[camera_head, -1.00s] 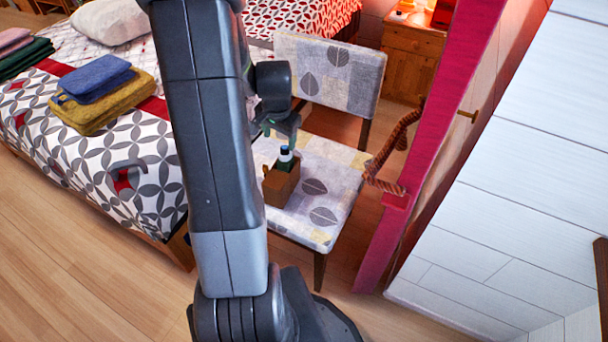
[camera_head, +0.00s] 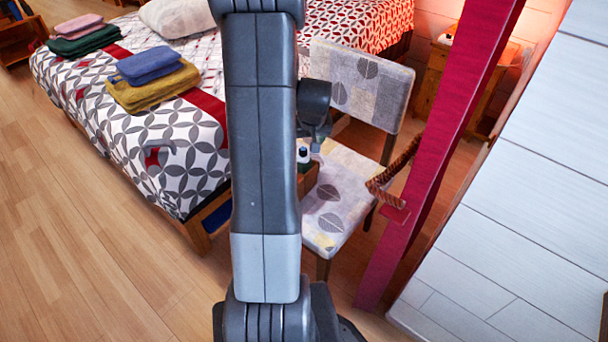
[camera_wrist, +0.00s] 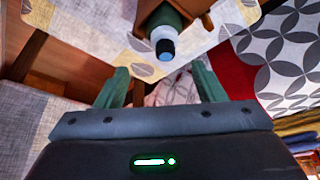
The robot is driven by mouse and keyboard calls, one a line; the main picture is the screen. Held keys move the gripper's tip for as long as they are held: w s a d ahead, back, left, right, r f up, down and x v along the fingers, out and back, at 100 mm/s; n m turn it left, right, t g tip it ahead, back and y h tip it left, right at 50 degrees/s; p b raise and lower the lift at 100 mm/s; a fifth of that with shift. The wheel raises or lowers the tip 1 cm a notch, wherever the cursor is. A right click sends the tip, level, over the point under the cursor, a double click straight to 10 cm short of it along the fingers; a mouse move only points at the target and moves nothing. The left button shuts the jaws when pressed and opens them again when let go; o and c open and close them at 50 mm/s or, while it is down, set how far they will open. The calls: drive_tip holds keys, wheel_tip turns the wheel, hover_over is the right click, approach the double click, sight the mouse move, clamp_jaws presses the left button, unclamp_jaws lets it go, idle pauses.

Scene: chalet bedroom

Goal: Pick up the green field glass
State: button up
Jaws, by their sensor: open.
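No pair of field glasses is clearly recognisable. A dark green, bottle-like item with a white collar and dark blue cap (camera_wrist: 164,42) stands in a small brown box (camera_wrist: 206,24); whether this is the green field glass I cannot tell. In the head view the item (camera_head: 303,155) and box (camera_head: 309,178) are on the chair seat, partly hidden by my arm. My gripper (camera_wrist: 161,72) is open and empty, its green fingers apart. The item's cap shows beyond the gap between the fingertips, not between them. In the head view my gripper (camera_head: 318,138) is close beside the item, mostly hidden.
The patterned chair (camera_head: 345,200) has a backrest (camera_head: 360,85) behind the seat. A bed (camera_head: 160,150) with folded towels (camera_head: 152,82) is at left. Floor at lower left is clear.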

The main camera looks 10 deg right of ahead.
drive_tip(key=x, duration=0.2)
drive_tip(key=shift+w+f, duration=0.2)
drive_tip(key=shift+f, duration=0.15)
drive_tip(key=x, duration=0.1)
drive_tip(key=b+x, duration=0.1)
drive_tip(key=x, duration=0.2)
drive_tip(key=shift+w+a+f, duration=0.1)
drive_tip(key=shift+a+f, duration=0.2)
drive_tip(key=shift+a, duration=0.1)
drive_tip(key=shift+w+f, duration=0.2)
drive_tip(key=shift+f, duration=0.1)
clamp_jaws()
